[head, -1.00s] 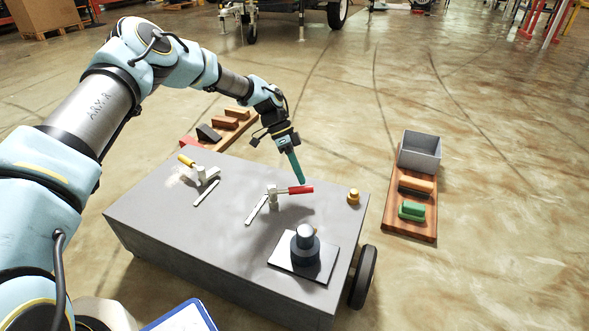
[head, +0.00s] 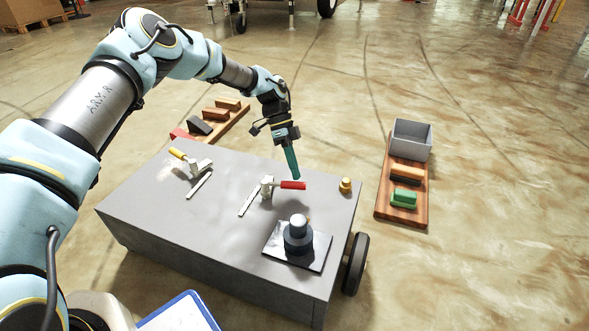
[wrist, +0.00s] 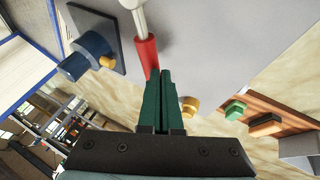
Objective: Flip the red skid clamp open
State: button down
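The red skid clamp (head: 292,185) is on the grey skid top, its red handle lying roughly level and pointing right from a pale metal body. In the wrist view the red handle (wrist: 147,54) points toward my fingertips. My gripper (head: 295,176) points down just above and behind the handle in the head view. In the wrist view its two green fingers (wrist: 163,72) are close together with nothing seen between them. The tips look very near the handle's end; I cannot tell whether they touch it.
A yellow-handled clamp (head: 178,153) sits at the left of the skid top (head: 150,215). A dark cylinder on a plate (head: 298,236) stands at the front right, and a brass knob (head: 346,185) near the right edge. A wooden board (head: 400,212) with blocks and a grey bin lies beyond.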

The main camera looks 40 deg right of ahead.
jog(key=p+v, duration=0.2)
jog(key=v, duration=0.8)
jog(key=shift+w+r+p, duration=0.2)
jog(key=shift+r+p, duration=0.15)
